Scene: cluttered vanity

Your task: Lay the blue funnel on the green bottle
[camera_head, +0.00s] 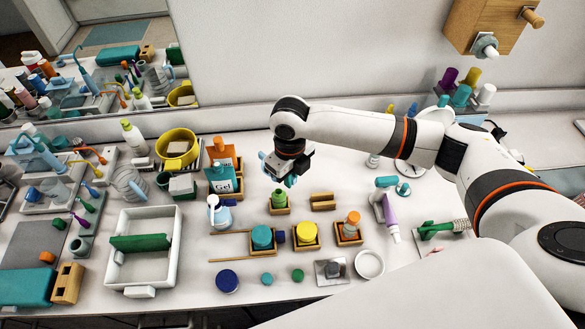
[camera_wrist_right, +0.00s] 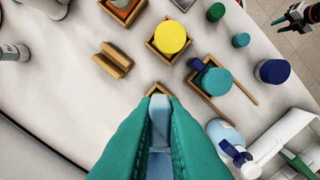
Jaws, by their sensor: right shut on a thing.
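My right gripper (camera_head: 285,174) is shut on the light blue funnel (camera_wrist_right: 160,118), which shows between the teal finger pads in the right wrist view. In the head view the gripper hides most of the funnel. The green bottle (camera_head: 279,199) stands upright in a small wooden holder (camera_head: 280,210), just below the gripper in the picture. A gap seems to show between them. In the wrist view the funnel and fingers hide the bottle. A dark gripper, likely my left one (camera_wrist_right: 299,17), shows small at the top right of the wrist view; its jaws are unclear.
A teal jar (camera_head: 262,237), a yellow jar (camera_head: 306,233) and an orange-topped bottle (camera_head: 351,224) stand in wooden holders in front. A wooden block (camera_head: 322,201) lies right of the bottle.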

